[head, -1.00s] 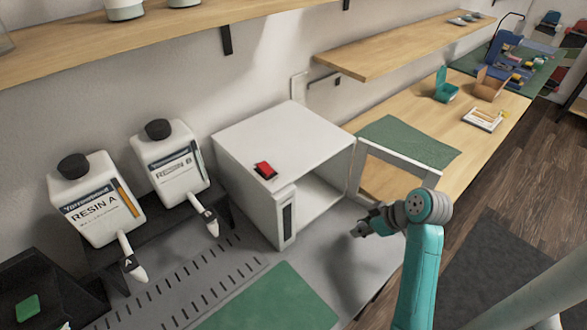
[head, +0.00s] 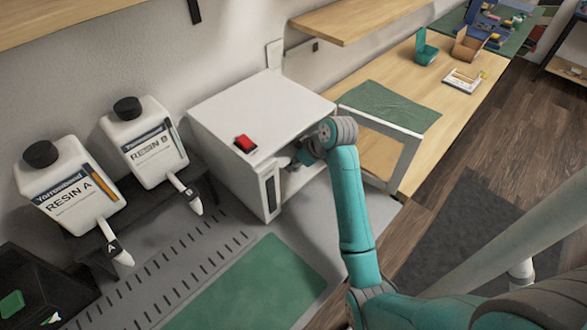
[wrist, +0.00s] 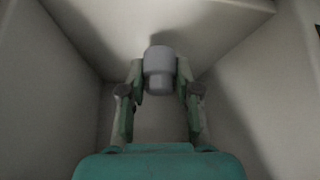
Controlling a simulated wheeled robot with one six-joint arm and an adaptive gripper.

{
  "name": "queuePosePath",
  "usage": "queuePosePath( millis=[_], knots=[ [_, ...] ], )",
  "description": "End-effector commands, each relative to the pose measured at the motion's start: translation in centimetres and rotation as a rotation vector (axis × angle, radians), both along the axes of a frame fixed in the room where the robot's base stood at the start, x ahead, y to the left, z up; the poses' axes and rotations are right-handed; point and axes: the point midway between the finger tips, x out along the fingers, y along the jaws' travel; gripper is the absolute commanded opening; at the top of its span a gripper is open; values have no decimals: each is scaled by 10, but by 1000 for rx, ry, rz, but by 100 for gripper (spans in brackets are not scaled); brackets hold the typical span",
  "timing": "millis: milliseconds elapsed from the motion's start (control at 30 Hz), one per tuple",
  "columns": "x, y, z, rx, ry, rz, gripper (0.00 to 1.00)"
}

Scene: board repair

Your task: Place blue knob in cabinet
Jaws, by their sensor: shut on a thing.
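The cabinet (head: 255,105) is a white box with a red switch on top. Its framed door (head: 408,162) stands open to the right. My gripper (wrist: 160,80) reaches in through the cabinet's open front. In the wrist view its two fingers are shut on the knob (wrist: 159,66), a stepped round piece that looks grey-blue in the dim light. Pale inner walls surround it. The knob is hidden in the head view, and I cannot tell whether it touches the cabinet floor.
Two resin bottles, A (head: 70,190) and B (head: 145,140), stand left of the cabinet. A green mat (head: 250,285) lies in front. A green cloth (head: 390,105) lies behind the open door. A wooden shelf (head: 360,20) hangs above the bench.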

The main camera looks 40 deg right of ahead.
Motion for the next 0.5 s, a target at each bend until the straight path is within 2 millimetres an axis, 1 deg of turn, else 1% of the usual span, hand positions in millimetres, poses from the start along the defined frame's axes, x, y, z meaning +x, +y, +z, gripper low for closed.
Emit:
queuePosePath(
  millis=[33, 167, 400, 500],
  knots=[
    [4, 1, 0, -1, 0, 1, 8],
    [6, 1, -3, 0, 1, -1, 8],
    [5, 1, -32, 1, 2, 0, 8],
    [5, 1, -36, -1, 1, -1, 9]
  ],
)
